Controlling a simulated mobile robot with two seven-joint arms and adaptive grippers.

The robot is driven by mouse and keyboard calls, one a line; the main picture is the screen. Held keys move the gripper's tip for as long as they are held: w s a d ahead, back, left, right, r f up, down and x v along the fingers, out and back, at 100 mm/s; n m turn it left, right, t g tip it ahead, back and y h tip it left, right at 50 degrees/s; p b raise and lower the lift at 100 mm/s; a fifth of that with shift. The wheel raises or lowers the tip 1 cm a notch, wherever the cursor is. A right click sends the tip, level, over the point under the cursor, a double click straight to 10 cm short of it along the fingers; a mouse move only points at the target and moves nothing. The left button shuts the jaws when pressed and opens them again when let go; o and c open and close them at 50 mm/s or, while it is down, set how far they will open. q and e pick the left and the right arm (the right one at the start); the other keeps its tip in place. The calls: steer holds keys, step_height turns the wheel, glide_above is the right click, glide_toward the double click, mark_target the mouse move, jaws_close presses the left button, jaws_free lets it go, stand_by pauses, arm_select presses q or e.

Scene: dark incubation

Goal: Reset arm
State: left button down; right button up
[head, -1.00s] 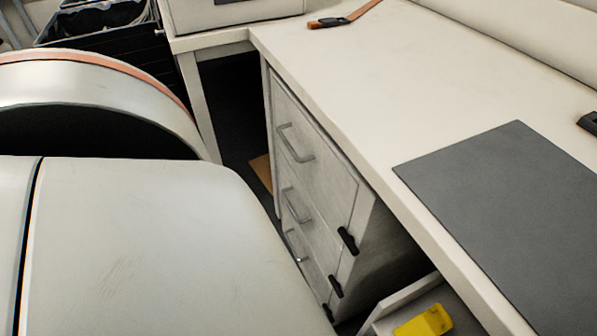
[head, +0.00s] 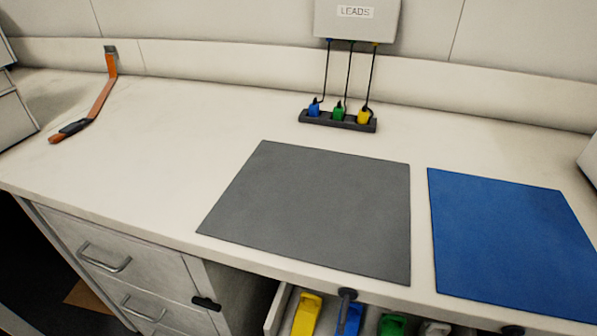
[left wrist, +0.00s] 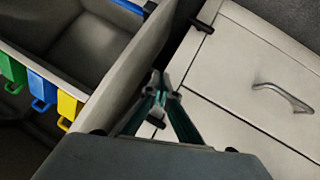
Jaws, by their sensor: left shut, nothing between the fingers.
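My left gripper (left wrist: 160,84) shows in the left wrist view, with its fingers together and nothing between them. It is close beside the wall of an open drawer (left wrist: 120,82) and in front of the white cabinet (left wrist: 240,75). In the head view neither gripper shows. The open drawer (head: 272,313) appears there at the bottom, below the counter edge, and the cabinet (head: 150,262) is to its left.
Yellow (head: 306,314), blue (head: 350,320) and green (head: 392,324) pieces sit in the drawer. The counter holds a grey mat (head: 315,210), a blue mat (head: 510,235), a black strip with coloured plugs (head: 337,121) and an orange-and-black strap-like item (head: 100,95). The counter's left middle is clear.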

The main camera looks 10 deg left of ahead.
arm_select(q)
step_height(320, 180, up, 11)
steer(key=w+m+p, duration=0.1)
steer(key=w+p, duration=0.2)
steer(key=p, duration=0.1)
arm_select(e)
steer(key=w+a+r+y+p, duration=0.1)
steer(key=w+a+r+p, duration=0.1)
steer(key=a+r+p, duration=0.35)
arm_select(q)
steer(key=s+d+r+m, duration=0.1)
steer(key=s+d+r, duration=0.2)
steer(key=r, duration=0.4)
steer(key=s+d+r+m+t+y, duration=0.1)
steer(key=s+d+r+m, duration=0.1)
steer(key=r, duration=0.5)
steer(key=shift+s+d+r+m+y+p, duration=0.35)
steer(key=shift+s+d, duration=0.4)
steer(key=shift+s, duration=0.2)
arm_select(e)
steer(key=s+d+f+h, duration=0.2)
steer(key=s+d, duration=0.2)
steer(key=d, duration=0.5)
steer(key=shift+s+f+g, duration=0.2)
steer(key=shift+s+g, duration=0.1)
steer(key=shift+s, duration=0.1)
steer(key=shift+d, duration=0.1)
